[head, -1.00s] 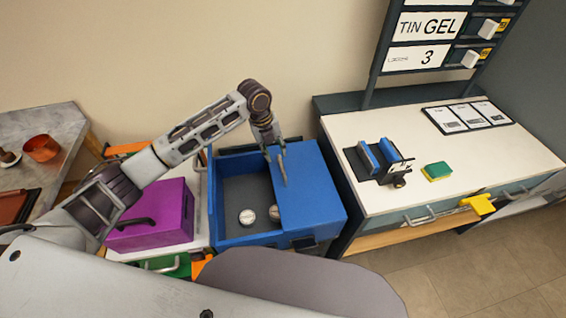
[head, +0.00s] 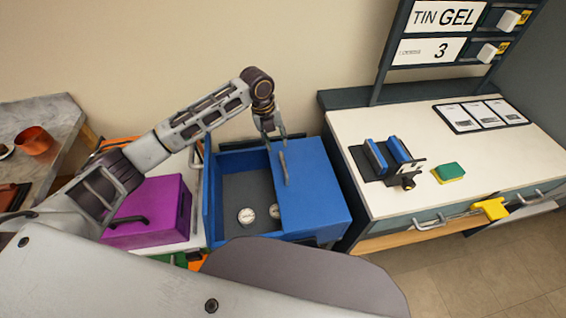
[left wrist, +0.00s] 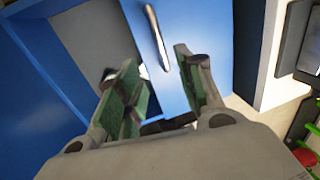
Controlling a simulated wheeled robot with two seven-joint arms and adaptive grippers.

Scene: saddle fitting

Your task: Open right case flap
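The blue case (head: 232,160) stands open on its left half, showing a grey inside with two round white-topped tins (head: 246,215). Its right flap (head: 316,200) lies flat and shut over the right half, with a grey bar handle (head: 284,168) near its inner edge. My left gripper (head: 272,142) is at the far edge of the case, just beyond the handle. In the left wrist view the green-padded fingers (left wrist: 157,85) are spread apart, with the handle (left wrist: 156,38) ahead of them and nothing clearly between them. My right gripper is not in view.
A purple box (head: 150,215) stands left of the case. On the right, a white-topped workbench (head: 445,195) carries a black holder with blue blocks (head: 388,158) and a green-yellow sponge (head: 448,172). A wall rises behind the case.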

